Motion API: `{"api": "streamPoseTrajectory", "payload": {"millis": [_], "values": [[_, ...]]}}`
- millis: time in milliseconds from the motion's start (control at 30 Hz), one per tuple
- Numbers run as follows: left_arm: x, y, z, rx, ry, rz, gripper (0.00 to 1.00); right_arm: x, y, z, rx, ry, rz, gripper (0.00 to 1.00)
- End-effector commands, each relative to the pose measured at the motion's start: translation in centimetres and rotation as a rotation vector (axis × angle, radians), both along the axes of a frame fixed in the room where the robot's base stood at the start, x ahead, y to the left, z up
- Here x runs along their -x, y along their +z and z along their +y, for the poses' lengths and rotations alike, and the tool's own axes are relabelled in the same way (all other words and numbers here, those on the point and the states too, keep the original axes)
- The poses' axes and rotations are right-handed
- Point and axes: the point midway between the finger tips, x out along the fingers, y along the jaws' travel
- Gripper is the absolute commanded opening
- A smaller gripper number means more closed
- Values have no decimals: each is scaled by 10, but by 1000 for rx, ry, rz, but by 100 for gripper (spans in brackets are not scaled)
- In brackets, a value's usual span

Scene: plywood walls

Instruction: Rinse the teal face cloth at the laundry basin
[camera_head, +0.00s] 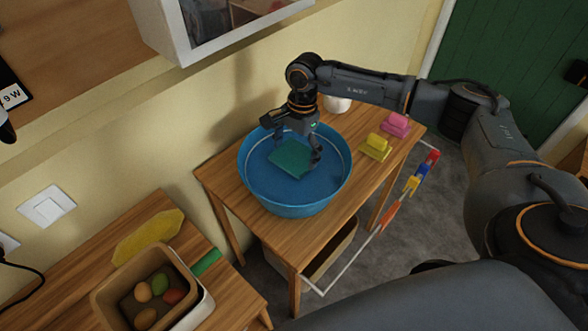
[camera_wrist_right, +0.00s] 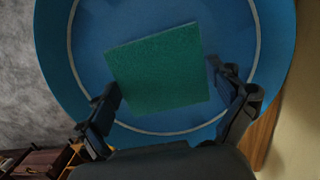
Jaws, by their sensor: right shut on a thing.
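The teal face cloth (camera_head: 291,160) is a flat square inside the round blue basin (camera_head: 296,210). The basin stands on a wooden table against the wall. My right gripper (camera_head: 293,146) reaches down into the basin, pointing at the cloth, and is shut on it. In the right wrist view, the cloth (camera_wrist_right: 157,70) lies between the two fingers, tilted a little against the pale ring on the basin (camera_wrist_right: 52,50). The fingers partly cover the basin. Whether the basin holds water cannot be told. My left gripper is not recognisable in the head view.
Yellow (camera_head: 376,147) and pink (camera_head: 396,124) blocks sit on the wooden table (camera_head: 340,195) right of the basin. A white cup (camera_head: 337,104) stands behind. A white rail with coloured pegs (camera_head: 411,186) runs along the table's right side.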

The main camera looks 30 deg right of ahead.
Motion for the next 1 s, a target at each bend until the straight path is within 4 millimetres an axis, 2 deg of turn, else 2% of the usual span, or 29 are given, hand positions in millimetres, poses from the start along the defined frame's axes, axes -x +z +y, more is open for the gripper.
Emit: {"api": "streamPoseTrajectory", "payload": {"millis": [33,600,1000], "values": [[0,4,0,0,0,0,0,0,7,0,-1,0,-2,62],[0,28,0,0,0,0,0,0,52,0,0,0,-1,62],[0,29,0,0,0,0,0,0,57,0,0,0,0,62]]}}
